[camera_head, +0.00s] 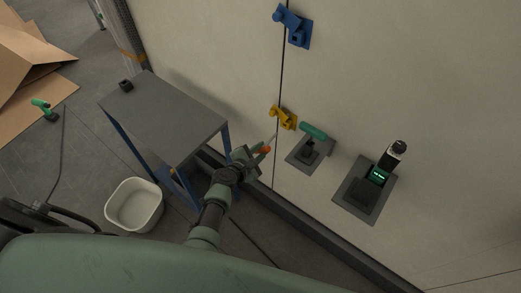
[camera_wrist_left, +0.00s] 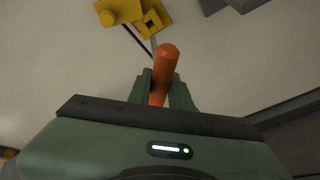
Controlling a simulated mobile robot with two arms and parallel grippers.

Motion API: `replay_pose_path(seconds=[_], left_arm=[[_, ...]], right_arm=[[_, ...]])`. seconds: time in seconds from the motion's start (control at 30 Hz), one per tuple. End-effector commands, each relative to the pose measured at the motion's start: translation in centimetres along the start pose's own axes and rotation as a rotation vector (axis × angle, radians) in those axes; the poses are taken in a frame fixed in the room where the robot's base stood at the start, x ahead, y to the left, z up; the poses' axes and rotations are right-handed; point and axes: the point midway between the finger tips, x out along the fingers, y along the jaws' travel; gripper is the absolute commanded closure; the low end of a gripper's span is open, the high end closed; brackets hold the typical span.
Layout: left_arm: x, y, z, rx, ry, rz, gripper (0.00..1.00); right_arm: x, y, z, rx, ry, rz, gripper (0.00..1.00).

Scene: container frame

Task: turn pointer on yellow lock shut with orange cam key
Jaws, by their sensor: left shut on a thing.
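My left gripper (camera_head: 259,152) is shut on the orange cam key (camera_head: 266,149), in front of the pale wall. In the left wrist view the orange key (camera_wrist_left: 166,62) stands up between the two green fingers (camera_wrist_left: 166,90). The yellow lock (camera_head: 283,117) is on the wall at the dark vertical seam, above and a little right of the gripper. It also shows at the top of the left wrist view (camera_wrist_left: 150,20), apart from the key. Its pointer's exact angle is too small to tell. My right gripper is not in view.
A blue lock (camera_head: 297,28) sits higher on the seam. Right of the yellow lock are a plate with a green-handled tool (camera_head: 313,131) and a plate with a lit device (camera_head: 377,176). A grey table (camera_head: 165,115) and white bin (camera_head: 134,205) stand left.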

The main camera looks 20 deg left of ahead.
Motion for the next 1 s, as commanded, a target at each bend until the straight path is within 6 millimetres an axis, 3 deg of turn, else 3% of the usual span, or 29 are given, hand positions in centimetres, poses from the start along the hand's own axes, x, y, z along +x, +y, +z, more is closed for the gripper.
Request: replay_pose_path(seconds=[0.23, 1.0], left_arm=[[-0.4, -0.1, -0.2, 0.0, 0.0, 0.0, 1.0], [-6.0, -1.3, -2.6, 0.001, 0.001, 0.0, 1.0]], right_arm=[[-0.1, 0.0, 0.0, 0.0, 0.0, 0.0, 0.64], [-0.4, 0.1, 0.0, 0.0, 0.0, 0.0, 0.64]])
